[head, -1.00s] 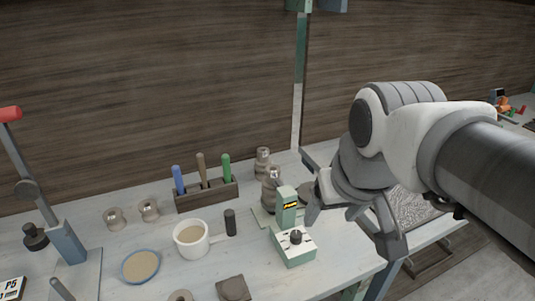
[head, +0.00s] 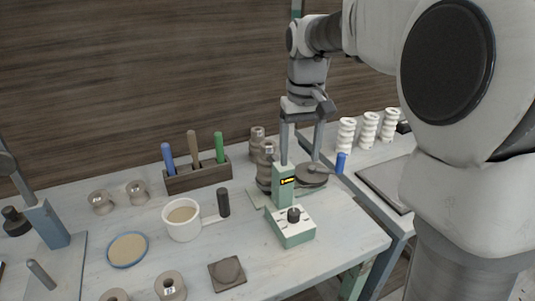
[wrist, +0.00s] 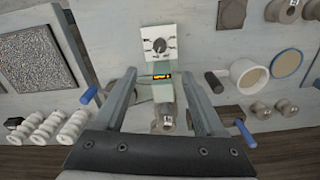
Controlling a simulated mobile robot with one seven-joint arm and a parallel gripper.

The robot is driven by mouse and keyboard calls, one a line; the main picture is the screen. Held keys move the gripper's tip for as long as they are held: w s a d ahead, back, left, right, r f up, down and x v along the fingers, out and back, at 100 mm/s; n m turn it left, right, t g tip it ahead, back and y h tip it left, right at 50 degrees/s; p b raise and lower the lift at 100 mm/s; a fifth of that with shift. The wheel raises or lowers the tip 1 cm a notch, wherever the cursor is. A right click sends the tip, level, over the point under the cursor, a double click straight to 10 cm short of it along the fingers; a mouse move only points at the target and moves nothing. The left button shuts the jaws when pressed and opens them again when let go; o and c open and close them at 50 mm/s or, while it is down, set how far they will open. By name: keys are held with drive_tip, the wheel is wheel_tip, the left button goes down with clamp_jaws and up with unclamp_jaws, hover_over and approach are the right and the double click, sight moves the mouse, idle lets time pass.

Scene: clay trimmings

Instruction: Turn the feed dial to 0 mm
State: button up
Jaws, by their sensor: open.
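The feed dial is a dark knob (head: 293,215) on top of a green box with a white plate (head: 305,231), at the right front of the table. In the wrist view the knob (wrist: 159,46) sits on its white plate with scale marks around it, too small to read. A green post with a lit yellow display (head: 287,181) rises behind the box; its text is not legible. My gripper (head: 301,158) is open and empty, pointing down, above and behind the box. In the wrist view the dial shows beyond and between my fingertips (wrist: 160,70), apart from them.
The tabletop right of the box is clear.

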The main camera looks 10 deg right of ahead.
sight(294, 212)
drive_tip(key=f+b, duration=0.1)
drive_tip(key=f, duration=0.5)
drive_tip(key=f+b, duration=0.1)
drive_tip(key=f, duration=0.5)
drive_tip(key=f+b, duration=0.1)
drive_tip(key=f, duration=0.5)
drive_tip(key=shift+w+b, duration=0.25)
drive_tip(key=shift+b, duration=0.15)
drive_tip(key=shift+c, duration=0.2)
clamp_jaws()
